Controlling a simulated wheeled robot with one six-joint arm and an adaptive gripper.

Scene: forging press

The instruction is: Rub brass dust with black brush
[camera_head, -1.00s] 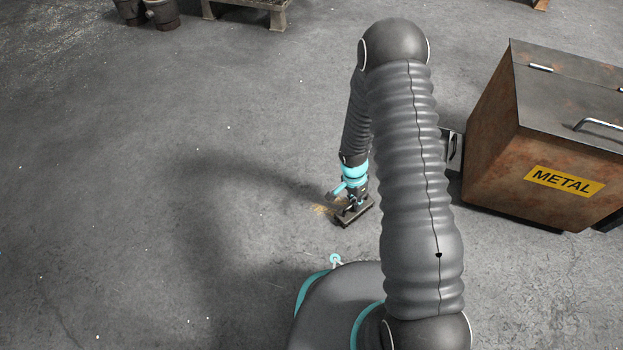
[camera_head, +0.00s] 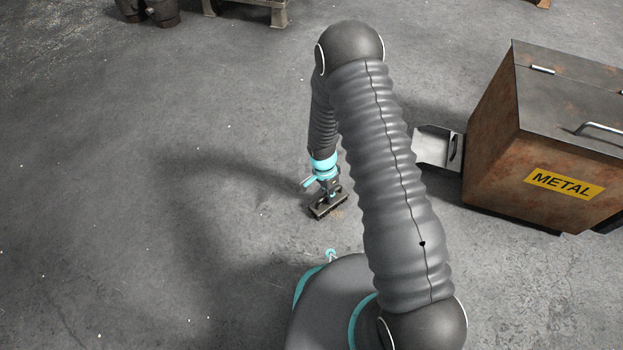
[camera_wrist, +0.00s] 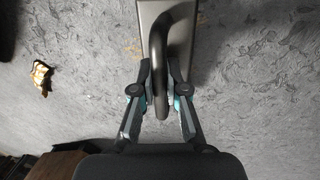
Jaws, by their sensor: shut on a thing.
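My gripper (camera_head: 327,187) points down at the floor, shut on the handle of the black brush (camera_head: 325,208). In the wrist view my gripper's fingers (camera_wrist: 160,98) close around the dark curved handle of the brush (camera_wrist: 180,45). The brush is low at the floor, bristles hidden beneath its block; I cannot tell how firmly they touch. A thin tan patch of brass dust (camera_head: 338,214) shows on the floor at the brush's right edge. In the wrist view faint tan dust (camera_wrist: 134,48) lies just left of the brush block.
A rusty bin marked METAL (camera_head: 540,150) stands at right, with a grey metal tray-like piece (camera_head: 433,146) at its left side. A small golden-brown scrap (camera_wrist: 41,78) lies on the floor in the wrist view. The floor at left is clear.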

